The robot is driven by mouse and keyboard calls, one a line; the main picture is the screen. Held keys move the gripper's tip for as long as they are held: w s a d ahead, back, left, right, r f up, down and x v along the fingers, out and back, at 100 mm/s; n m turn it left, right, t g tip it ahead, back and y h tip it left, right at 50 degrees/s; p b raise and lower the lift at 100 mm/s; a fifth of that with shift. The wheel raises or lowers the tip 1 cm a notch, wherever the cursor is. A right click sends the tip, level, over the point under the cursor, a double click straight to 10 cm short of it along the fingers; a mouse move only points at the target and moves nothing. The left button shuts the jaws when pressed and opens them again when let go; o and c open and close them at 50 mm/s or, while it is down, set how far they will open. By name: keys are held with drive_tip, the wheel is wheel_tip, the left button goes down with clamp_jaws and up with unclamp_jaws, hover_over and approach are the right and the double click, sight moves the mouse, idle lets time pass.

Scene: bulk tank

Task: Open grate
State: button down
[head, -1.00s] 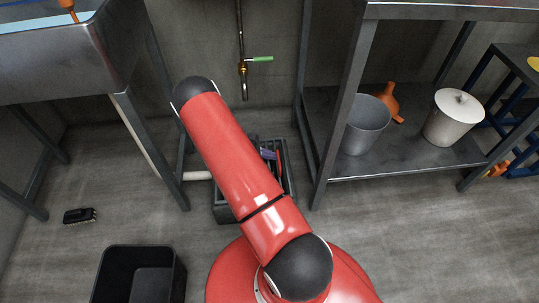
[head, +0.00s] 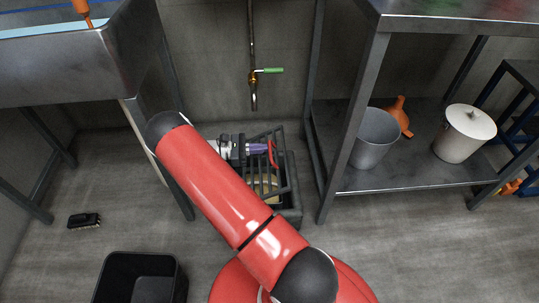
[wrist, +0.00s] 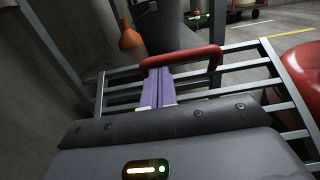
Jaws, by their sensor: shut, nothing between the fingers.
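The grate (head: 288,170) is a dark barred lid over a dark box on the floor. It looks tilted, its far edge raised above the box, and its bars also show in the wrist view (wrist: 245,67). Its red handle (head: 273,153) is an arched bar, seen in the wrist view (wrist: 190,56) across my fingertips. My gripper (head: 267,148) has purple fingers, closed together and empty, also seen in the wrist view (wrist: 157,72). The tips lie at or just under the handle; whether they touch it I cannot tell. My arm hides the box's left part.
A green-handled tap pipe (head: 268,70) hangs on the wall behind the box. A metal sink (head: 75,70) stands left, a shelf (head: 420,178) with a grey bucket (head: 374,140) right. A black bin (head: 140,262) and a brush (head: 84,220) are on the floor at left.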

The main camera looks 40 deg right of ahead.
drive_tip(key=shift+w+a+r, duration=0.25)
drive_tip(key=shift+a+r, duration=0.15)
drive_tip(key=shift+r, duration=0.15)
drive_tip(key=shift+w+a+r, duration=0.25)
drive_tip(key=shift+a+r, duration=0.15)
drive_tip(key=shift+r, duration=0.2)
